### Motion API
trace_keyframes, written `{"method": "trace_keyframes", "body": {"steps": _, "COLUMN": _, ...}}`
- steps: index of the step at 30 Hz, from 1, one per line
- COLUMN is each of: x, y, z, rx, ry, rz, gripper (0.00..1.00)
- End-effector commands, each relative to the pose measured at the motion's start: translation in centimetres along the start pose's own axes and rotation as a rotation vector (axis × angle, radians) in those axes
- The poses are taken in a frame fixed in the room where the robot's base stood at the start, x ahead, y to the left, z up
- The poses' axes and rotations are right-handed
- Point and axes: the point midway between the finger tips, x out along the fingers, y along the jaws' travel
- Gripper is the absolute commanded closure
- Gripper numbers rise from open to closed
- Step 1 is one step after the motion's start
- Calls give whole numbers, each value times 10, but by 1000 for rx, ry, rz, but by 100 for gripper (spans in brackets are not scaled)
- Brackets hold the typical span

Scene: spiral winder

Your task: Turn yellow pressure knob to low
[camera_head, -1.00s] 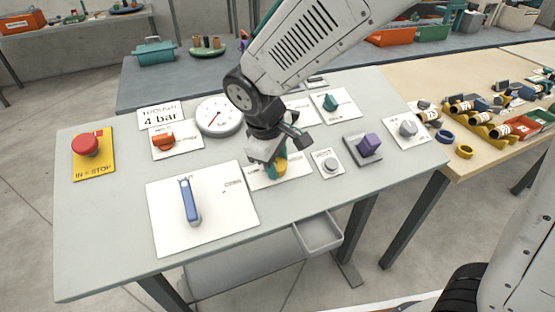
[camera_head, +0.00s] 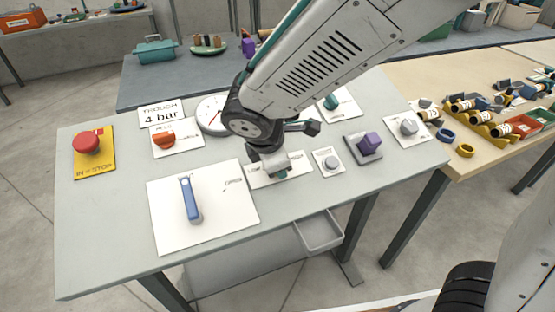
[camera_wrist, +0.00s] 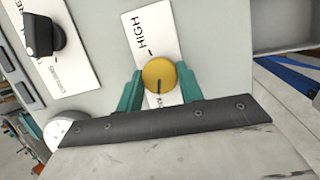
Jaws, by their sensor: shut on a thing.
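The yellow pressure knob (camera_wrist: 159,76) sits on its white label plate in the wrist view, between the two teal fingers of my gripper (camera_wrist: 160,89). The fingers are shut on its sides. A dark pointer line on the knob points down in that picture, away from the word HIGH on the plate (camera_wrist: 147,30). In the head view my gripper (camera_head: 274,172) is down at the plate (camera_head: 295,168) and hides the knob. The word LOW shows partly at that plate's left end.
A blue lever (camera_head: 190,200) on a white plate stands to the left. The pressure gauge (camera_head: 210,112) is partly behind my arm. A red stop button (camera_head: 87,142) is far left.

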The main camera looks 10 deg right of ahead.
Motion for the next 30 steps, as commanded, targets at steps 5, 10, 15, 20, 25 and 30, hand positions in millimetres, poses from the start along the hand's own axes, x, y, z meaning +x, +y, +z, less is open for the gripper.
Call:
{"method": "trace_keyframes", "body": {"steps": 5, "x": -1, "y": 1, "z": 0, "rx": -41, "ry": 0, "rz": 17, "gripper": 86}}
{"method": "trace_keyframes", "body": {"steps": 10, "x": -1, "y": 1, "z": 0, "rx": -56, "ry": 0, "rz": 21, "gripper": 86}}
{"method": "trace_keyframes", "body": {"steps": 15, "x": -1, "y": 2, "z": 0, "rx": -58, "ry": 0, "rz": 22, "gripper": 86}}
{"method": "trace_keyframes", "body": {"steps": 20, "x": -1, "y": 2, "z": 0, "rx": -58, "ry": 0, "rz": 22, "gripper": 86}}
{"method": "trace_keyframes", "body": {"steps": 25, "x": -1, "y": 1, "z": 0, "rx": -57, "ry": 0, "rz": 21, "gripper": 41}}
{"method": "trace_keyframes", "body": {"steps": 30, "x": -1, "y": 0, "z": 0, "rx": -57, "ry": 0, "rz": 20, "gripper": 41}}
